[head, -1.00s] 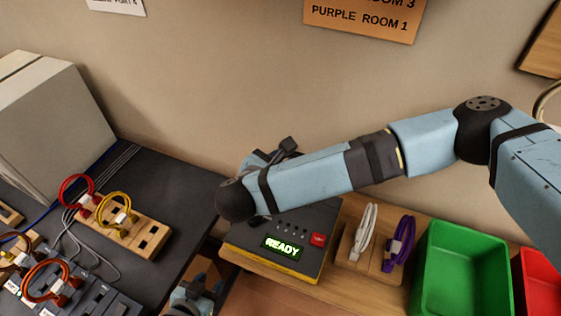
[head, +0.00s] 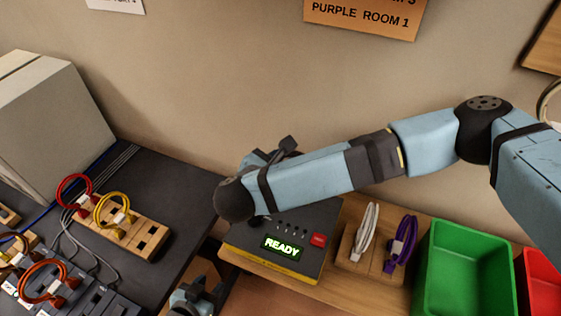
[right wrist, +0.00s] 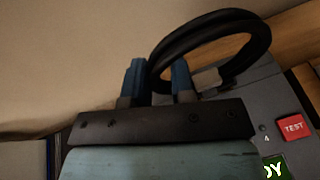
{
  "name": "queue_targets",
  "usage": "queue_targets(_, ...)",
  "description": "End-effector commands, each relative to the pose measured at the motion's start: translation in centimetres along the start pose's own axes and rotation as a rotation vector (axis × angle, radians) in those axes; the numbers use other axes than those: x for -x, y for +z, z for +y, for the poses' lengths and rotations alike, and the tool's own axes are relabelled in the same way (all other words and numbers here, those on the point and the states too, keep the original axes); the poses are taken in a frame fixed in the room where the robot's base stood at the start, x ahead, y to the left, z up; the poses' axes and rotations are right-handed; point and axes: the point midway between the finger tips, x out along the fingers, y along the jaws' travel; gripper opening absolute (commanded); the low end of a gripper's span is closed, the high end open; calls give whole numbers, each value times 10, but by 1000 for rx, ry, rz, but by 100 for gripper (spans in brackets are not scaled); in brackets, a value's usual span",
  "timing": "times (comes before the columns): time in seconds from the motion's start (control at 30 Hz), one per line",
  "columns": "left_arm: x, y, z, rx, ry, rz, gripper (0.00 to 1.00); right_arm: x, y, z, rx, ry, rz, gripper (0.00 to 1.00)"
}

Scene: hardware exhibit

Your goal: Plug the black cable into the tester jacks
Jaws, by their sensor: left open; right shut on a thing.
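The tester (head: 268,258) is a dark grey box with a yellow lower edge, a lit READY display and a red button (head: 318,240). A row of small jacks (head: 291,231) shows on its top. My right arm reaches across from the right over the tester's back. In the right wrist view, my right gripper (right wrist: 158,82) is shut on the black cable (right wrist: 262,42), which loops up and right above the tester (right wrist: 250,92). My left gripper (head: 197,297) is open and empty at the bottom edge, left of the tester.
A wooden holder (head: 350,258) with white and purple cables stands right of the tester. Green (head: 437,293) and red (head: 543,290) bins stand further right. On the dark left table (head: 185,190) are red and yellow cables in a wooden block (head: 148,237) and a grey case (head: 50,110).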

Motion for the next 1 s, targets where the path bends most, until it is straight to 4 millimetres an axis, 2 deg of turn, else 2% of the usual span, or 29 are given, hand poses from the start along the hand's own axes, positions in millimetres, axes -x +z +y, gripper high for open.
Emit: queue_targets(1.0,-4,6,0,0,0,0,43,-2,-6,-1,-1,1,0,0)
